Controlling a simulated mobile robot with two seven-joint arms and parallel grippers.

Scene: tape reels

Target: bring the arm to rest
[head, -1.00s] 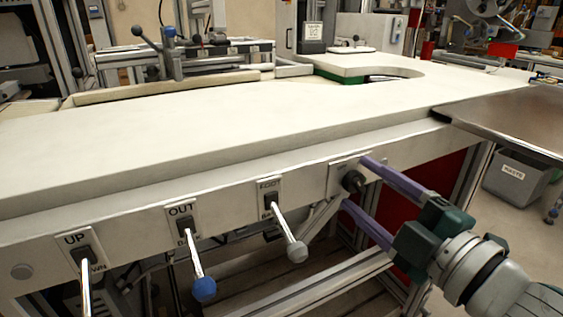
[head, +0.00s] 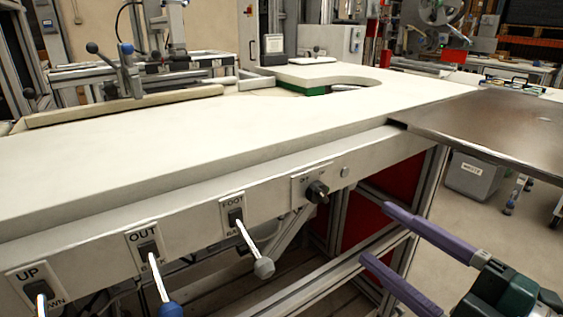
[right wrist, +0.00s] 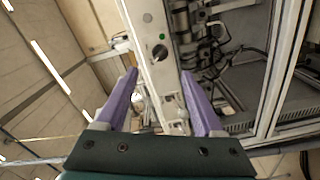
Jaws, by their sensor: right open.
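My right gripper (head: 377,233) is in the lower right of the head view, with its two purple fingers spread and nothing between them. It is to the right of and below a black rotary knob (head: 317,191) on the front panel of the machine, apart from it. In the right wrist view the open fingers (right wrist: 160,72) point toward the panel, and the knob (right wrist: 160,52) shows beyond the gap between them. My left gripper is not in view.
Levers labelled UP (head: 43,308), OUT (head: 160,280) and FOOT (head: 248,243) stick out from the panel, left of the knob. A long pale worktop (head: 220,135) lies above. A metal side table (head: 500,125) is at the right, with a grey bin (head: 473,177) below.

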